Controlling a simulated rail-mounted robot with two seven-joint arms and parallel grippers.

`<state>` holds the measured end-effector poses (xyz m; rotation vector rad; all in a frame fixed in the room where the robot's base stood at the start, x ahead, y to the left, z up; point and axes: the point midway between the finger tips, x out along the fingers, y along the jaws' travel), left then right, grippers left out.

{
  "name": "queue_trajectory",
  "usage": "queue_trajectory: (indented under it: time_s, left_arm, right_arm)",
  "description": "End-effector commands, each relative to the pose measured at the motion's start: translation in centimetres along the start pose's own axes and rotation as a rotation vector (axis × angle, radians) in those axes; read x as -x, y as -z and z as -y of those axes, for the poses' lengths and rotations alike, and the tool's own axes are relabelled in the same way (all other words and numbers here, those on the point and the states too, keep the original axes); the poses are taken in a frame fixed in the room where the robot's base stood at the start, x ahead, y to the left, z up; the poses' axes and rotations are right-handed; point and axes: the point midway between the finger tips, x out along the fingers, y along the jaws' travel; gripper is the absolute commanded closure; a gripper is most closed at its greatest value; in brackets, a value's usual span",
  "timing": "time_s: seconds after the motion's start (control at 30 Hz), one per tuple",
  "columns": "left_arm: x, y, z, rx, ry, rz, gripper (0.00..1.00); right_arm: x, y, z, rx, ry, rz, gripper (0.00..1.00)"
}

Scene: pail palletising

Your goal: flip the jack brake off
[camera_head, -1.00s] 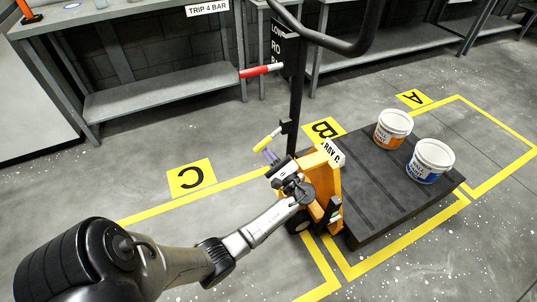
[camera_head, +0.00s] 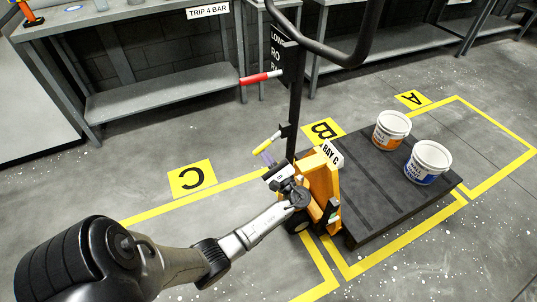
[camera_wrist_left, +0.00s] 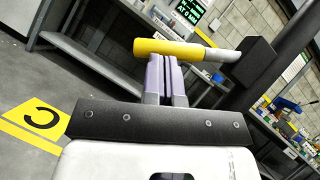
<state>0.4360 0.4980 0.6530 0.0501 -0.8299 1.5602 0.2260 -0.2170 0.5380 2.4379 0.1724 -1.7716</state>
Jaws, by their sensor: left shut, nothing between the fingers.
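The pallet jack (camera_head: 321,180) is orange with a black upright. A yellow lever with a pale end (camera_head: 266,142) sticks out low on the upright; it also shows in the left wrist view (camera_wrist_left: 180,49). A red lever with a white end (camera_head: 261,77) sticks out higher up. I cannot tell which is the brake. My left gripper (camera_head: 267,158) is shut and empty just below the yellow lever. Its purple fingers (camera_wrist_left: 164,77) reach up to the lever in the left wrist view; I cannot tell if they touch. My right gripper is out of view.
A white-and-orange pail (camera_head: 391,129) and a white-and-blue pail (camera_head: 428,162) stand on the dark platform (camera_head: 365,205) behind the jack. A black loop handle (camera_head: 367,38) tops the upright. Grey benches (camera_head: 160,90) line the wall. The floor by the C sign (camera_head: 192,179) is clear.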

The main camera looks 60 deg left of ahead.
Motion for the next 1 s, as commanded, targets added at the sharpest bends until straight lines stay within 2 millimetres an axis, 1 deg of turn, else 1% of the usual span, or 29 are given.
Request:
queue_trajectory:
  time_s: [0.17,0.27,0.37,0.6,0.7,0.9,1.0]
  left_arm:
    - [-0.6,-0.8,0.1,-0.043,0.029,0.002,1.0]
    - [-1.0,-1.4,0.1,-0.084,0.057,0.001,1.0]
    - [-1.5,-2.1,0.1,-0.142,0.095,0.002,1.0]
    - [-2.8,-4.1,0.1,-0.319,0.214,0.003,1.0]
    - [-3.2,-4.7,0.1,-0.392,0.262,0.002,1.0]
    - [-3.9,-5.7,0.4,-0.517,0.347,0.002,1.0]
    - [-4.1,-6.0,0.5,-0.568,0.379,0.002,1.0]
  right_arm:
    - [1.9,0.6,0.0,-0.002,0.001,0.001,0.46]
    - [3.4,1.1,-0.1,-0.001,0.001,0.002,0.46]
    - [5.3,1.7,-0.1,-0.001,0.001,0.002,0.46]
    - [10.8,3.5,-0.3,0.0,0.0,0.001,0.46]
    - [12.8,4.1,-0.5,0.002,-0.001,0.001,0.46]
    - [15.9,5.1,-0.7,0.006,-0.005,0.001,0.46]
    - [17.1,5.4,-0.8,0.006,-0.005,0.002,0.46]
